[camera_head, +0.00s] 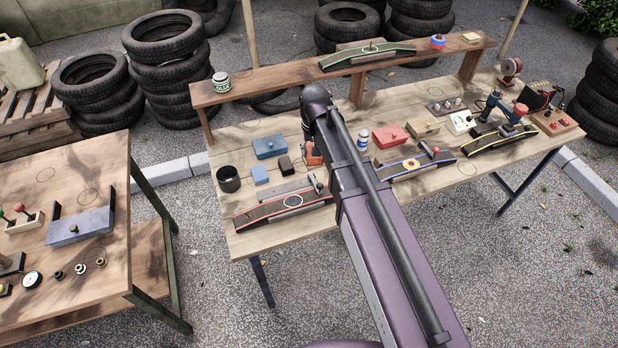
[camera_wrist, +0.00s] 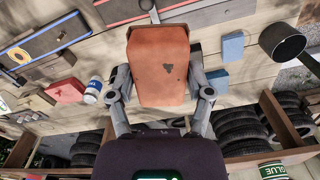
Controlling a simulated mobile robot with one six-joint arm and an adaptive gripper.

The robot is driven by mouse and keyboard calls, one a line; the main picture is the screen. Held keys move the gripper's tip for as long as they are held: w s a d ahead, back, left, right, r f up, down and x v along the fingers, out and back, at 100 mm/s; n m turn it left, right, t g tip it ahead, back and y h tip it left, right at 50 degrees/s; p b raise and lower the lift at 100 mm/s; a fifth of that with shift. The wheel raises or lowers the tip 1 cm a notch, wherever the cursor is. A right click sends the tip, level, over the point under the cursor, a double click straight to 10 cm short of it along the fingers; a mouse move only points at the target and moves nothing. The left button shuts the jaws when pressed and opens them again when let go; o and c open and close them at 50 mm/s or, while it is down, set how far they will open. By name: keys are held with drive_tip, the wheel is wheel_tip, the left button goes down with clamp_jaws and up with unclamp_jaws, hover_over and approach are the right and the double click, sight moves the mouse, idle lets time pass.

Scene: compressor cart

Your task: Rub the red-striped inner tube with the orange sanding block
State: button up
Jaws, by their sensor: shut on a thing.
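The red-striped inner tube (camera_head: 262,211) lies along a stand at the bench's front left, dark with red edging and a white ring marked on top. In the wrist view my gripper (camera_wrist: 161,88) is shut on the orange sanding block (camera_wrist: 160,55), with a finger on either side. The block's dark-marked broad face is toward the wrist camera. In the head view the block (camera_head: 313,155) shows beside my arm, behind the tube in the picture and apart from it. My arm hides most of the gripper there. The block's height above the bench is unclear.
A knobbed clamp (camera_head: 318,184) stands at the tube's right end. A black cup (camera_head: 228,179), blue box (camera_head: 269,146) and small blue block (camera_head: 260,175) are left. A blue-striped tube (camera_head: 410,167) and red box (camera_head: 389,136) are right. A raised shelf (camera_head: 280,84) runs behind.

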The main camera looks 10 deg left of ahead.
drive_tip(key=s+a+f+n+b, duration=0.2)
drive_tip(key=s+f+b, duration=0.1)
drive_tip(key=f+b, duration=0.6)
drive_tip(key=shift+a+f+n, duration=0.25)
drive_tip(key=shift+f+n, duration=0.05)
drive_tip(key=shift+n, duration=0.1)
drive_tip(key=shift+s, duration=0.1)
drive_tip(key=shift+b, duration=0.3)
